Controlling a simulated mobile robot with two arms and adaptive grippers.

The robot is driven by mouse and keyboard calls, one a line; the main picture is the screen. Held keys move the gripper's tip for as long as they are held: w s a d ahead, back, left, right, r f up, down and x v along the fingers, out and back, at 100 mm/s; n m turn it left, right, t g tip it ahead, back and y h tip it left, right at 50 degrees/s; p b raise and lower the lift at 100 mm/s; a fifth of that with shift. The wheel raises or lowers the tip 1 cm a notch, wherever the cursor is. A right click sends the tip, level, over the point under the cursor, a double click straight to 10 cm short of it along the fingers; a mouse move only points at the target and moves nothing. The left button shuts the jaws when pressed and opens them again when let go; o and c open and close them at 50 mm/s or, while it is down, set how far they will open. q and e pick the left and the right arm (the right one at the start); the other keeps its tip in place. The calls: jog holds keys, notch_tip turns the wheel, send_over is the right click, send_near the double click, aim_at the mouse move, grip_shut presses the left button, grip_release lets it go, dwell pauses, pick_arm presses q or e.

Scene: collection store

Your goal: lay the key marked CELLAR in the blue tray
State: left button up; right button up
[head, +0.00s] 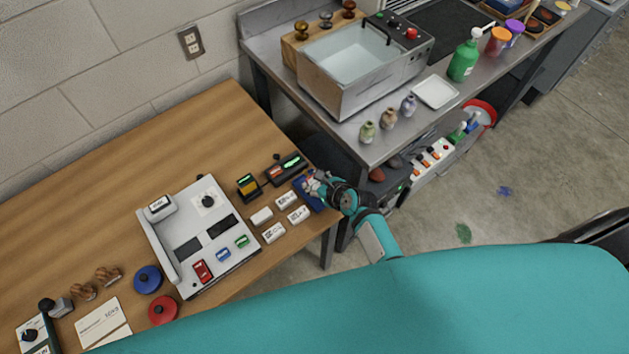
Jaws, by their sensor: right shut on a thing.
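The blue tray (316,207) lies near the right edge of the wooden table, mostly covered by my right gripper. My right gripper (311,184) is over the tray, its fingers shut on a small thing. That thing is too small and too hidden to identify, and I cannot read any mark on it. I cannot tell whether it touches the tray. Several white labelled pieces (286,201) lie left of the tray; their lettering is too small to read. I cannot make out a key marked CELLAR. My left gripper is not in view.
A grey-white console (225,258) stands left of the white pieces. Dark boxes with lit displays (285,168) stand behind the tray. A steel bench (383,146) with a water bath (362,70) and small jars adjoins at the right. The table's back left is clear.

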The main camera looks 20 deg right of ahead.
jog(key=o, duration=1)
jog(key=shift+s+d+r, duration=0.1)
jog(key=shift+s, duration=0.05)
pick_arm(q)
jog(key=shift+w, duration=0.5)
pick_arm(e)
jog(key=v, duration=1.1)
jog(key=shift+s+r, duration=0.2)
jog(key=shift+s, duration=0.05)
